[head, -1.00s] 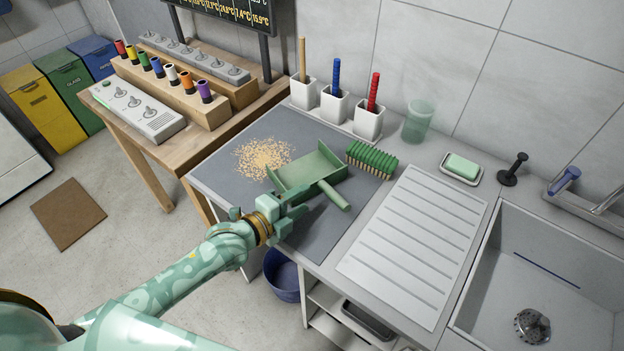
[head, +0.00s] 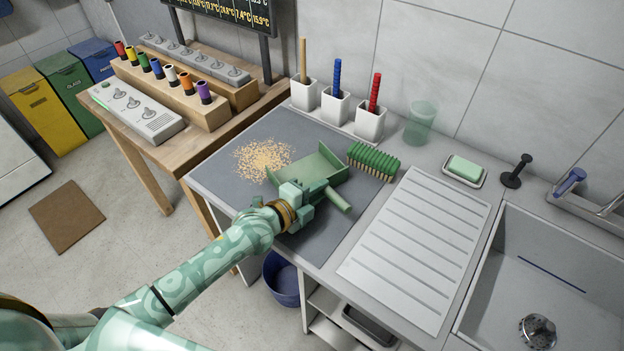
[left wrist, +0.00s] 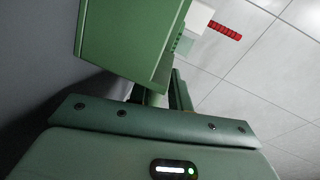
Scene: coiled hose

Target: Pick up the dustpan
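The green dustpan (head: 322,164) lies on the dark grey mat (head: 318,240), its round handle (head: 339,201) pointing toward the lower right. My left gripper (head: 318,190) is at the near side of the dustpan, with its fingers by the base of the handle. Whether the fingers are apart or closed on the handle cannot be made out. In the left wrist view, the dustpan's green wall (left wrist: 125,45) fills the upper middle just ahead of the gripper body, and the fingers are mostly hidden. My right gripper is not in view.
Tan crumbs (head: 262,158) lie on the mat left of the dustpan. A green brush (head: 373,160) lies close behind its right side. White holders (head: 335,107) stand along the wall. A ribbed drainboard (head: 415,250) and sink (head: 540,275) are at right. A blue bucket (head: 282,280) stands below the counter.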

